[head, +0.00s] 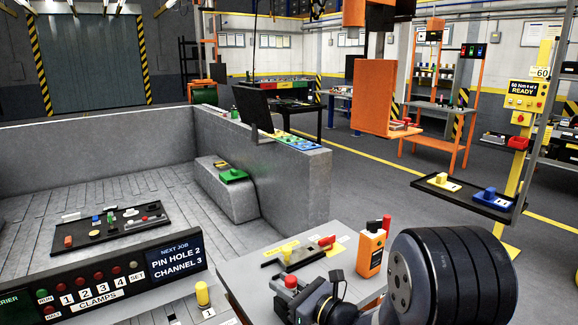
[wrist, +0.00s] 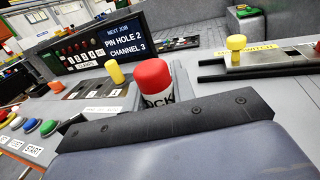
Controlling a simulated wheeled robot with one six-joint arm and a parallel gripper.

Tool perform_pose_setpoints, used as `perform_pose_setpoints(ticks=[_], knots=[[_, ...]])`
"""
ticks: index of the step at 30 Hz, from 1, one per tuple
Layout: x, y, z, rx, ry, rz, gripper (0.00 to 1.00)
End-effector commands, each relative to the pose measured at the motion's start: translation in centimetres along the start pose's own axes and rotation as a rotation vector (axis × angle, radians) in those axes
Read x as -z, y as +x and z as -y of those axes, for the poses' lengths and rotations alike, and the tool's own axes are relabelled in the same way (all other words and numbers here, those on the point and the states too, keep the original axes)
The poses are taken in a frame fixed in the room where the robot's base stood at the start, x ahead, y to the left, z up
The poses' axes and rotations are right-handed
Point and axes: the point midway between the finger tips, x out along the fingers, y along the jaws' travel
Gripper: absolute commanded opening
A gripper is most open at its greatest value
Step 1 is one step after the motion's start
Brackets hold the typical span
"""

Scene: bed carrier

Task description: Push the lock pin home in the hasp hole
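A red-capped pin with a white body and a black label ending in "CK" (wrist: 153,80) stands in the wrist view, just beyond the dark front edge of my gripper (wrist: 165,118). Its lower part is hidden by that edge. In the head view the red cap (head: 290,281) shows beside my gripper (head: 322,301) at the bottom centre. I cannot tell whether they touch, nor whether the fingers are open. No hasp hole is visible around the pin. A metal plate with a yellow knob (wrist: 236,44) lies to the right; its red handle shows in the head view (head: 327,241).
An orange box (head: 371,252) stands on the grey bench (head: 243,268), behind my arm. A control panel reading "PIN HOLE 2, CHANNEL 3" (head: 174,259) stands to the left, near a yellow knob (head: 202,293). Coloured buttons (wrist: 48,127) line the wrist view's left side.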

Motion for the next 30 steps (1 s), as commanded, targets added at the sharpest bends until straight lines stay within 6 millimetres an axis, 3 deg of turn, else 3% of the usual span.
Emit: perform_pose_setpoints(ticks=[8,14,30], knots=[[0.0,0.0,0.0,0.000,0.000,0.000,0.00],[-0.5,0.0,0.0,0.000,-0.001,0.001,0.00],[-4.9,0.0,0.0,0.000,-0.002,0.001,0.00]])
